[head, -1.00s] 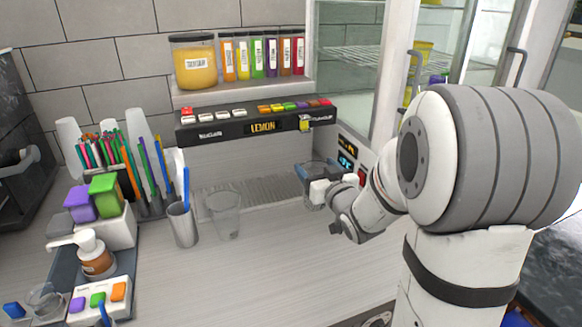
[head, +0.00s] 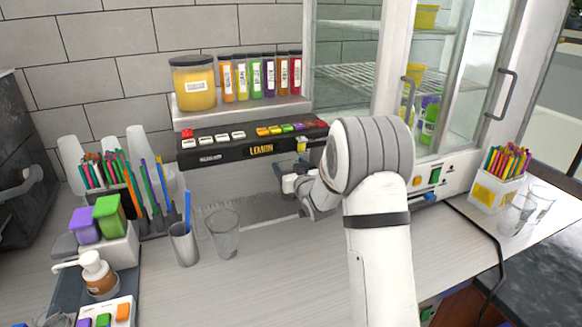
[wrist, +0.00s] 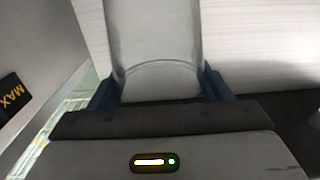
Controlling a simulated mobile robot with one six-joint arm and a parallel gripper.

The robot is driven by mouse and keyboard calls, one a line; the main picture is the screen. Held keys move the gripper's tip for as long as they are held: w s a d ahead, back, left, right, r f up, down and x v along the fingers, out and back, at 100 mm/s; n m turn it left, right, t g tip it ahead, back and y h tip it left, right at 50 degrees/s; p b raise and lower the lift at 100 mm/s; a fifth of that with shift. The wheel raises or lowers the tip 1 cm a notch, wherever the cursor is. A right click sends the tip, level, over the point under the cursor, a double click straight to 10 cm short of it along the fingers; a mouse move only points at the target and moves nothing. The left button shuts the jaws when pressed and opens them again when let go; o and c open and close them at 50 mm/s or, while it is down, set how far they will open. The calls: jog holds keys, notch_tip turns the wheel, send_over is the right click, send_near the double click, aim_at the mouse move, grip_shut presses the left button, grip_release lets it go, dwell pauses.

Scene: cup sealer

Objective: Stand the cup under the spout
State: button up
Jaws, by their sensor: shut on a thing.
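My gripper (wrist: 160,88) is shut on a clear cup (wrist: 160,55), with a blue fingertip on each side of it in the wrist view. In the head view my gripper (head: 296,186) is low in front of the dispenser, near the right part of the grated tray (head: 250,206). There the held cup is hidden behind my gripper and arm. The spout (head: 302,144) is a small yellow nozzle at the right of the black dispenser panel (head: 220,150) marked LEMON. It appears above my gripper; I cannot tell whether the cup is directly under it.
Another clear cup (head: 224,233) stands on the counter left of my arm, beside a grey straw holder (head: 184,243). A pump bottle (head: 97,273) stands farther left. A glass-door cabinet (head: 455,90) and a marker box (head: 497,188) are at the right. The front counter is clear.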

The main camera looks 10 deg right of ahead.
jog(key=shift+f, duration=0.55)
jog(key=shift+f, duration=0.15)
jog(key=o, duration=1.2)
jog(key=shift+c, duration=0.2)
